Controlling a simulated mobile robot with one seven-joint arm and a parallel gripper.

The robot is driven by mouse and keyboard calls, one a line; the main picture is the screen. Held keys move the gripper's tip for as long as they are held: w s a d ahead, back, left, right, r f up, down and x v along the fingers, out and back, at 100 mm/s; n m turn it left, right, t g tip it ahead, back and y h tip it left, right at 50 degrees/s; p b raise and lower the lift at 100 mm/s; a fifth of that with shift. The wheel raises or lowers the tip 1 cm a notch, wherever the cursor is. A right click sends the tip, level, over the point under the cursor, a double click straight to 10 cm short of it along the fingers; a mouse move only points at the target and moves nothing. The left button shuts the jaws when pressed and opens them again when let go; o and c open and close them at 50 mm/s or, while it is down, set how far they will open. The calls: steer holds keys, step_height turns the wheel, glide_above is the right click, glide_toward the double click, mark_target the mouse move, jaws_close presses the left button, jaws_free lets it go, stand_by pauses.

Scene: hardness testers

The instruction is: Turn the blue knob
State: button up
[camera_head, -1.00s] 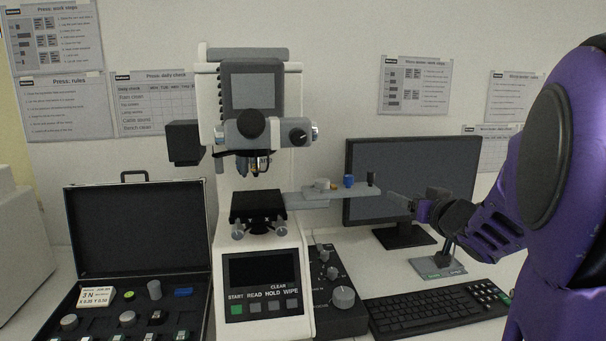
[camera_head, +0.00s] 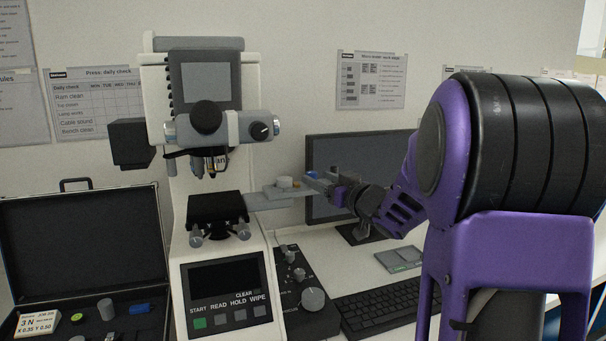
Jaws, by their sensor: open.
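The blue knob (camera_head: 311,175) sits on the grey side shelf (camera_head: 262,201) that sticks out right of the hardness tester (camera_head: 222,258). Only a small part of it shows. My gripper (camera_head: 317,183) is open, with its fingers at the right end of the shelf, right at the blue knob. The fingers hide most of the knob, and I cannot tell whether they touch it or stand around it.
A light round knob (camera_head: 284,182) is on the shelf left of my gripper. The monitor (camera_head: 345,150) stands behind, the keyboard (camera_head: 385,306) and a black control box (camera_head: 312,299) below. An open case (camera_head: 85,240) with small parts is at left.

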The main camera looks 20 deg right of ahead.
steer(key=x, duration=0.7)
steer(key=shift+w, duration=0.1)
jaws_close()
